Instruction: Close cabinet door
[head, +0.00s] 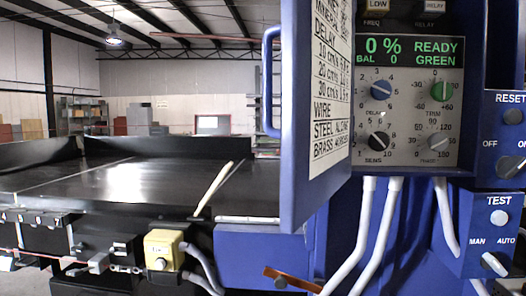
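The blue cabinet door (296,150) stands open in the middle of the head view, swung out toward me and seen at a steep angle. A blue loop handle (267,85) sticks out from its left edge. A white label with printed text (333,80) covers much of its inner face. To the right is the open cabinet, with its control panel (408,110) of knobs and a lit green display exposed. Neither of my grippers shows in this view.
A black conveyor (130,185) lies left of the door, with a pale bar (214,190) on it. A yellow button box (163,249) is on its front. White cables (377,235) hang below the panel. Blue switch boxes (491,225) stand at the right. An orange-brown lever (291,280) sits below the door.

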